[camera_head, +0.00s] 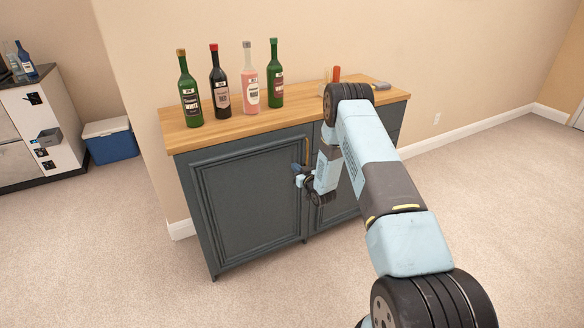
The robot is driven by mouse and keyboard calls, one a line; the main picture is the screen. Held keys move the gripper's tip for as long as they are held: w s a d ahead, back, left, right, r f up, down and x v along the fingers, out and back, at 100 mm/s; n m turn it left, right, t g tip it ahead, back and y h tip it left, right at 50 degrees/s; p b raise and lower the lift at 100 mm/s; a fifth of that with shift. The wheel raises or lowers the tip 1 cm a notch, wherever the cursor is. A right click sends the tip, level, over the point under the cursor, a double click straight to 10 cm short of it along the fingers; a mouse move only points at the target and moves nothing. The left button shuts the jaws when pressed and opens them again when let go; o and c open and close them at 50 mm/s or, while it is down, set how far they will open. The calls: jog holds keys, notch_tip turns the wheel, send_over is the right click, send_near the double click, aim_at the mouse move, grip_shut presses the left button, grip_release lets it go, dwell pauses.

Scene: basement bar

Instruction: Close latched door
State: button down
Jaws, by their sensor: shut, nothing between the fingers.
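The dark grey-blue cabinet (215,275) has a wooden top. Its large left panelled door (250,205) faces me. The door looks nearly flush with the cabinet front, but I cannot tell whether it is fully closed or latched. A brass-coloured handle (307,150) shows near the door's upper right edge. My gripper (298,176) is shut and empty, just below the handle and close to the door's right edge. I cannot tell whether it touches the door. My arm hides much of the cabinet's right part.
Several bottles (220,90) stand on the wooden top (240,125). An orange-red item (336,73) and a grey-handled item (381,86) are at its right end. A blue cooler (112,142) and a white cabinet (30,110) are at the left. The carpet (120,260) in front is clear.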

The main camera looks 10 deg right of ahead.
jog(key=v, duration=0.9)
notch_tip(320, 180, up, 19)
jog(key=w+d+g+h, duration=0.2)
jog(key=g+h, duration=0.1)
jog(key=s+d+r+m+g+h, duration=0.1)
jog(key=s+r, duration=0.4)
jog(key=r, duration=0.3)
jog(key=s+d+r+m+g+h, duration=0.1)
jog(key=s+r+h, duration=0.1)
jog(key=s+r, duration=0.5)
jog(key=s+r+m+g+h, duration=0.1)
jog(key=s+r+g, duration=0.1)
jog(key=s+r, duration=0.55)
jog(key=s+r+g, duration=0.1)
jog(key=s+r, duration=0.4)
jog(key=s, duration=0.6)
jog(key=s+a+r+m+g, duration=0.1)
jog(key=s+a+g, duration=0.2)
jog(key=s, duration=1.8)
jog(key=shift+r+y, duration=0.2)
jog(key=shift+y, duration=0.2)
jog(key=c, duration=1.8)
grip_release()
jog(key=shift+s, duration=0.1)
